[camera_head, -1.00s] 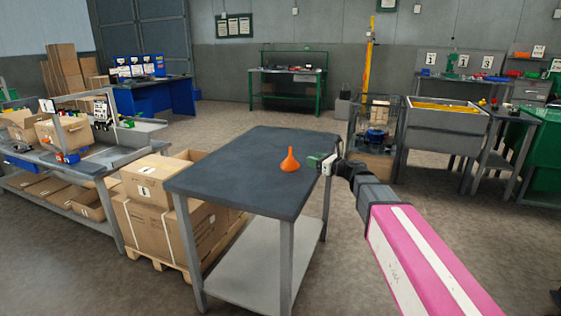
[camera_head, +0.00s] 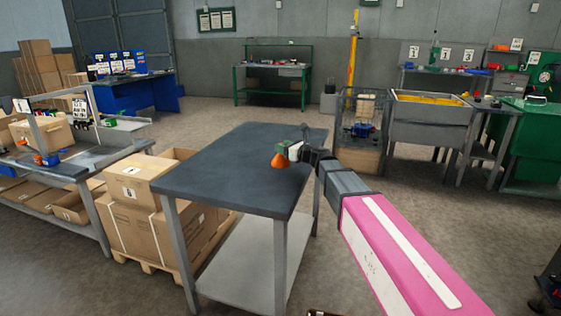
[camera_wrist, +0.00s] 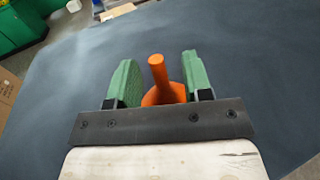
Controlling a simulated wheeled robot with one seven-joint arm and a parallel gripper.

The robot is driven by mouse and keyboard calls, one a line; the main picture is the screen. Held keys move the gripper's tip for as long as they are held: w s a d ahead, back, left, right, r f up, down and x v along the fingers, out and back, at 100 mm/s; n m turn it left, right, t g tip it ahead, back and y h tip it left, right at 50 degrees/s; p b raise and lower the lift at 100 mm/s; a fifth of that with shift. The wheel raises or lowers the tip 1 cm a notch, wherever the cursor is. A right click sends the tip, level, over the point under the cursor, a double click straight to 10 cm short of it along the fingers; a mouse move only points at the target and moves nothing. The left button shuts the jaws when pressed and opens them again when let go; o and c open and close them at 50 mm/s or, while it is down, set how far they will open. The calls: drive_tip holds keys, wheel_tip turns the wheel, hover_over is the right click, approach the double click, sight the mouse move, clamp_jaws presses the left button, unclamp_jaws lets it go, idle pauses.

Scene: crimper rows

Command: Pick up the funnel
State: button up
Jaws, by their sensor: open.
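The orange funnel (camera_head: 279,161) stands spout up on the dark top of the grey table (camera_head: 215,180). In the wrist view the funnel (camera_wrist: 158,72) shows its spout between the two green fingers of my gripper (camera_wrist: 160,80), with a gap on each side. Its wide lower part is partly hidden behind the dark gripper bar. In the head view my gripper (camera_head: 285,150) is at the funnel and covers its spout. My gripper is open.
The rest of the tabletop is clear. Cardboard boxes (camera_head: 138,178) on a pallet stand left of the table. A workbench (camera_head: 75,160) with bins is further left. A grey tub stand (camera_head: 430,115) and a cage cart (camera_head: 361,120) stand behind to the right.

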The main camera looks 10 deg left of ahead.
drive_tip(key=x, duration=0.3)
drive_tip(key=shift+w+a, duration=0.1)
drive_tip(key=shift+a, duration=0.15)
clamp_jaws()
drive_tip(key=shift+r, duration=0.5)
drive_tip(key=r, duration=0.3)
drive_tip(key=shift+s+r, duration=0.25)
drive_tip(key=shift+s, duration=0.05)
drive_tip(key=s+a+r, duration=0.6)
drive_tip(key=s, duration=0.3)
drive_tip(key=shift+s+r, duration=0.15)
drive_tip(key=shift+r, duration=0.05)
